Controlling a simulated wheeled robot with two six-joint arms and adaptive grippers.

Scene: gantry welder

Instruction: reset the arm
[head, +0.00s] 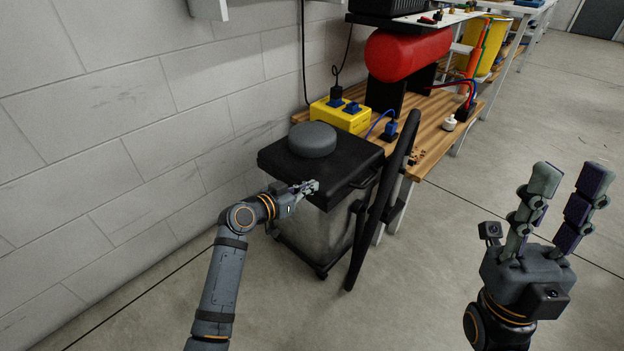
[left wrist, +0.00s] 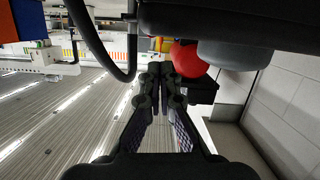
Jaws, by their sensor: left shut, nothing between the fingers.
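My left gripper (head: 314,187) is shut and empty. In the head view it is at the near edge of a black-lidded bin (head: 272,160), with its fingertips close to the lid; I cannot tell whether they touch. In the left wrist view the two fingers of my left gripper (left wrist: 158,72) meet with nothing between them, and dark parts of the bin fill the top. My right gripper (head: 570,178) is open and empty at the right of the head view, fingers pointing up and well apart, over bare floor.
A grey round disc (head: 312,140) lies on the lid. A long black bar (head: 376,215) leans close to the right of my left gripper. A wooden bench (head: 440,130) behind holds a yellow box (head: 340,116) and a red tank (head: 408,53). A block wall (head: 120,130) stands left.

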